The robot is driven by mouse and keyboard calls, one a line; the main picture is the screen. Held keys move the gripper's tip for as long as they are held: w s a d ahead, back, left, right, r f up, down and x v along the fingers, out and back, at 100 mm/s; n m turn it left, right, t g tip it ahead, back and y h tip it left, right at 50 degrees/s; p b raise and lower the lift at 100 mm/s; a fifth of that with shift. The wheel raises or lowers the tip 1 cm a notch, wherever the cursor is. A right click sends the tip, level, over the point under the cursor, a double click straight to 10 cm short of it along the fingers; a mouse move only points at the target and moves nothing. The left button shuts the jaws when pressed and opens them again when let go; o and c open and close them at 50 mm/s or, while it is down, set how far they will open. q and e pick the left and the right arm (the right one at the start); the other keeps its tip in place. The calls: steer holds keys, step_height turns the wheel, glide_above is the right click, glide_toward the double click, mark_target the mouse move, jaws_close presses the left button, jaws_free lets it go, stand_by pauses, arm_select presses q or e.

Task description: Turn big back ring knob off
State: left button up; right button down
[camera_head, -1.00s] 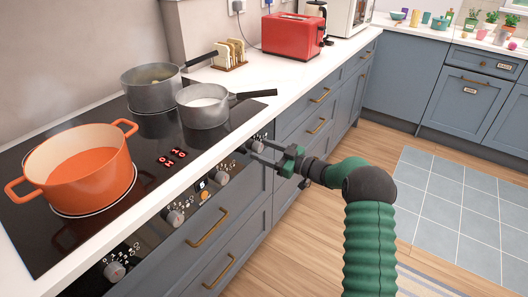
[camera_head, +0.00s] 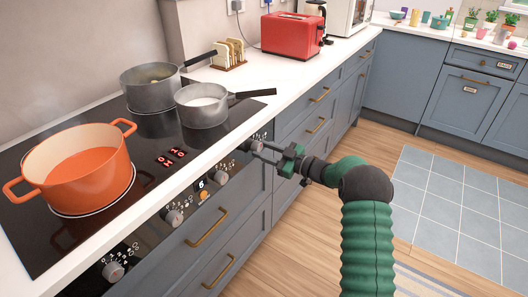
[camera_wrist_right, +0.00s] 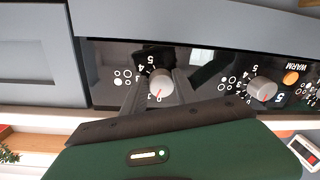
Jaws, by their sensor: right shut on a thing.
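My right gripper (camera_head: 263,153) reaches the cooker's front panel and is shut on the farthest knob (camera_head: 257,146). In the right wrist view, this grey round knob (camera_wrist_right: 160,84) sits between the two fingers. A short red mark on it points down towards a digit that looks like 0. A ring symbol of small circles is printed beside it. A second knob (camera_wrist_right: 262,90) with a red mark is to its right, also seen in the head view (camera_head: 221,178). More knobs (camera_head: 173,218) run nearer along the panel. My left gripper is not in view.
The black hob (camera_head: 75,237) carries an orange pot (camera_head: 90,172), a grey pot (camera_head: 150,95) and a saucepan (camera_head: 203,112), whose handle points right over the counter. Red digits glow on the hob. Drawers with brass handles (camera_head: 206,228) lie below. The floor is clear.

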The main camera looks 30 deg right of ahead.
steer(key=shift+w+r+n+b, duration=0.1)
steer(key=shift+r+n+b, duration=0.15)
steer(key=shift+n, duration=0.8)
steer(key=shift+r+n+b, duration=0.1)
steer(key=shift+n+b, duration=0.1)
steer(key=shift+n, duration=0.85)
steer(key=c, duration=1)
jaws_free()
steer(key=shift+o, duration=0.2)
steer(key=shift+f, duration=0.15)
steer(key=shift+s+d, duration=0.15)
steer(key=shift+s, duration=0.1)
steer(key=p+v, duration=0.3)
steer(key=v, duration=1.3)
steer(key=shift+s, duration=0.15)
